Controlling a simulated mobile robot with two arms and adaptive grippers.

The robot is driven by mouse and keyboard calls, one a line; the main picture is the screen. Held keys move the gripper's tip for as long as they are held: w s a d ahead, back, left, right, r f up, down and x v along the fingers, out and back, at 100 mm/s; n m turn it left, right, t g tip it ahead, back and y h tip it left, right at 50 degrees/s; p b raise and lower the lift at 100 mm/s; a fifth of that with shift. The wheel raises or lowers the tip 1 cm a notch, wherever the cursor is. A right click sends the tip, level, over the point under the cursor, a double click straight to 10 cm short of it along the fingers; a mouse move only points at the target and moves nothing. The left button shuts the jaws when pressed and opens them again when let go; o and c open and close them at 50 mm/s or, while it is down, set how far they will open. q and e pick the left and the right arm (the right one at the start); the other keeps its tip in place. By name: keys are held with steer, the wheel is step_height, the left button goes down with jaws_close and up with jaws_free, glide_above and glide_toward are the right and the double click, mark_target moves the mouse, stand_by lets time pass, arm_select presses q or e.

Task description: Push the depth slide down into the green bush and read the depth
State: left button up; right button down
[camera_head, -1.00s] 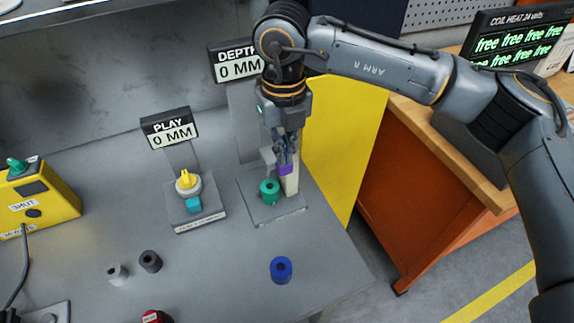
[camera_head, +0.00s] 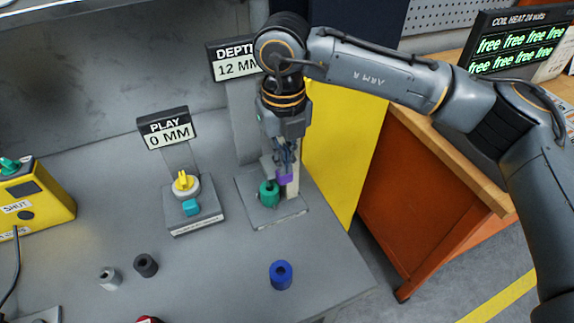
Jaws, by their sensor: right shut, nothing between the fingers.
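The green bush (camera_head: 269,194) stands on the grey base of the depth gauge (camera_head: 283,216). The depth slide, with a purple part (camera_head: 285,178), sits just above and behind the bush; whether its tip is inside the bush is hard to see. My right gripper (camera_head: 286,168) is shut, pointing down at the purple part from above, with nothing held between its fingers. The depth display (camera_head: 237,67) reads 12 MM, its right edge partly covered by my right arm. My left gripper is not in view.
The play gauge (camera_head: 190,206) with its display (camera_head: 169,134) reading 0 MM stands to the left. A blue bush (camera_head: 281,274), a dark bush (camera_head: 146,265) and a grey bush (camera_head: 109,278) stand on the bench. A yellow box (camera_head: 35,203) is at far left.

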steer(key=shift+f, duration=0.25)
steer(key=shift+r, duration=0.2)
step_height(320, 180, up, 9)
steer(key=p, duration=0.3)
steer(key=shift+p, duration=0.35)
steer(key=shift+f, duration=0.15)
stand_by(0.3)
